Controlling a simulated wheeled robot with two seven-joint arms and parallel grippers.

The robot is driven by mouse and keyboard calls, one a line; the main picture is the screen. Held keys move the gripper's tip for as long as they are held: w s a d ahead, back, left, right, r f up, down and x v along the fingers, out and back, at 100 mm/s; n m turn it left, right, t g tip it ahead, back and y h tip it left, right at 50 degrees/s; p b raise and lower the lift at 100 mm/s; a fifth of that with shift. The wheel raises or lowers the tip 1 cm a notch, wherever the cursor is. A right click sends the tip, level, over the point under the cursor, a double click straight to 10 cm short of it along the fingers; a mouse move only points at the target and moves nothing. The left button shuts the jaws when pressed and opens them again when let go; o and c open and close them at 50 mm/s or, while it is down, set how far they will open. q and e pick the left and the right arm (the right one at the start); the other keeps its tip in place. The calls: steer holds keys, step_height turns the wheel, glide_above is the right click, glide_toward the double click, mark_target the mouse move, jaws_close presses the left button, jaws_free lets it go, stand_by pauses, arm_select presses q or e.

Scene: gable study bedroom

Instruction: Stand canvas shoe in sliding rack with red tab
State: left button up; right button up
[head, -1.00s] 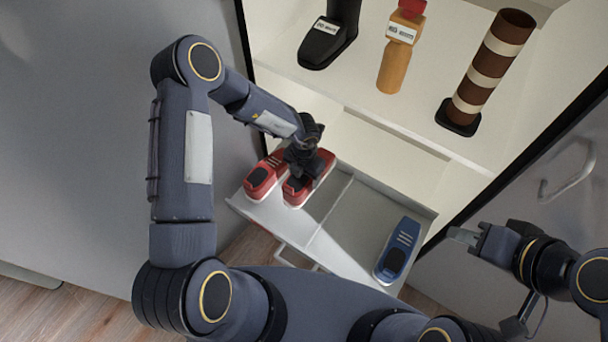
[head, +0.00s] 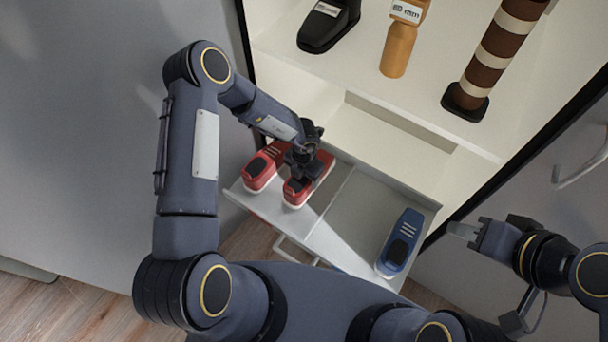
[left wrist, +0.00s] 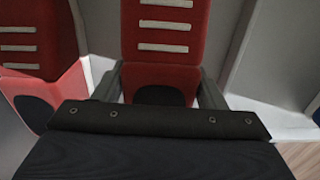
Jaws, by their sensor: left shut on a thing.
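A red canvas shoe (head: 296,193) with a dark opening and pale sole is in the left compartment of the pulled-out sliding rack (head: 333,218). My left gripper (head: 303,170) is over it, with its fingers shut on its sides. In the left wrist view the held red shoe (left wrist: 165,35), with pale lace bars, lies between the two fingers (left wrist: 160,90). A second red shoe (head: 262,166) is beside it on the left. I cannot make out a red tab. My right gripper (head: 465,232) is at the right, apart from the rack; its finger gap is unclear.
A blue shoe (head: 401,243) lies in the right compartment, past a thin divider. The rest of that compartment is bare. A cabinet side is at right.

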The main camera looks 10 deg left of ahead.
arm_select(q)
steer(key=o, duration=1.2)
steer(key=shift+c, duration=0.2)
step_height(320, 180, up, 8)
steer(key=shift+f+p, duration=0.1)
steer(key=shift+p, duration=1.05)
